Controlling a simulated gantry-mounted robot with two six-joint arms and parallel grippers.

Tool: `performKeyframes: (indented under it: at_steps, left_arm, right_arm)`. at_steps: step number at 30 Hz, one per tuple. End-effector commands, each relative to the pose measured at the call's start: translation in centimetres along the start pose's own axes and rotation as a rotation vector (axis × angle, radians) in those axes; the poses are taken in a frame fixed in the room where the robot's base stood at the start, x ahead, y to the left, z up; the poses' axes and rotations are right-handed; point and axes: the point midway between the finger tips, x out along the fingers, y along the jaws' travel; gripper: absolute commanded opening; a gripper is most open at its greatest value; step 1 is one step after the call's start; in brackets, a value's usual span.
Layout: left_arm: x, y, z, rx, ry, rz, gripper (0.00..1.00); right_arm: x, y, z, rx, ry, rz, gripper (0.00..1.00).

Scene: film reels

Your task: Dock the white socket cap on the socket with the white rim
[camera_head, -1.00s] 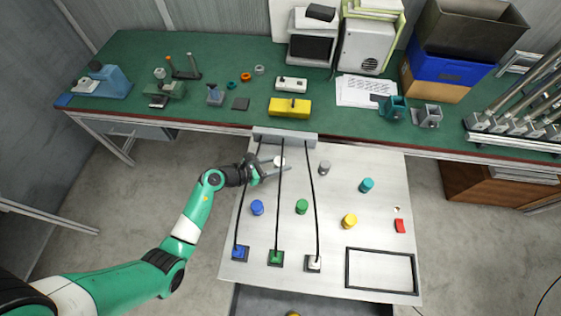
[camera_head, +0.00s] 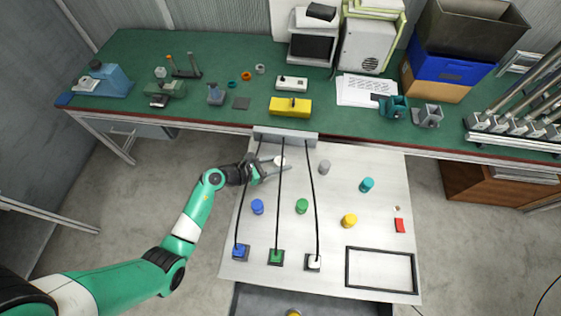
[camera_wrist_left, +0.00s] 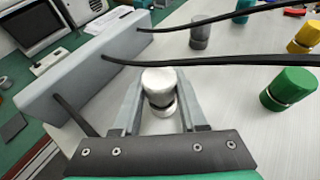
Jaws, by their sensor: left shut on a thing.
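The white socket cap (camera_head: 279,161) is at the back of the light panel, between the fingers of my left gripper (camera_head: 273,169). In the left wrist view the white cap (camera_wrist_left: 158,88) stands upright with the gripper (camera_wrist_left: 160,108) shut on its sides. The socket with the white rim (camera_head: 313,262) is at the front of the panel, with a black cable running from it to the grey block. Sockets with a blue part (camera_head: 240,252) and a green part (camera_head: 276,257) stand to its left. My right gripper is not in view.
Blue (camera_head: 257,207), green (camera_head: 302,206), yellow (camera_head: 349,221), teal (camera_head: 367,185) and grey (camera_head: 324,167) caps stand on the panel. Black cables run from the grey block (camera_head: 286,137) across it. A black frame (camera_head: 347,270) and a red piece (camera_head: 399,225) are at right.

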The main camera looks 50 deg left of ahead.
Motion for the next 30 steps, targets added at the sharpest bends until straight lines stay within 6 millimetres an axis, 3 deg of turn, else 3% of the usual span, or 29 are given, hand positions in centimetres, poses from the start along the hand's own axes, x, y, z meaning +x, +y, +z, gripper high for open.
performKeyframes:
  at_steps: [12,13,15,23,30]
  left_arm:
    - [0.4,0.0,-0.9,0.0,0.0,0.0,0.0]
    - [0.3,0.0,-0.8,0.0,0.0,0.0,0.45]
    - [0.3,0.0,-0.8,0.0,0.0,0.0,0.54]
    - [0.3,0.0,-0.8,0.0,0.0,0.0,0.54]
    - [-1.6,0.1,-0.5,-0.002,0.002,0.001,0.54]
  right_arm:
    - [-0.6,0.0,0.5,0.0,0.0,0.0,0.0]
    - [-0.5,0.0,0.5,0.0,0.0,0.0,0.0]
    - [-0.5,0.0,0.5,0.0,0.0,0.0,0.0]
    - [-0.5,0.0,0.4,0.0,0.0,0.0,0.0]
    - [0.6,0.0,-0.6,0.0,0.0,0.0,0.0]
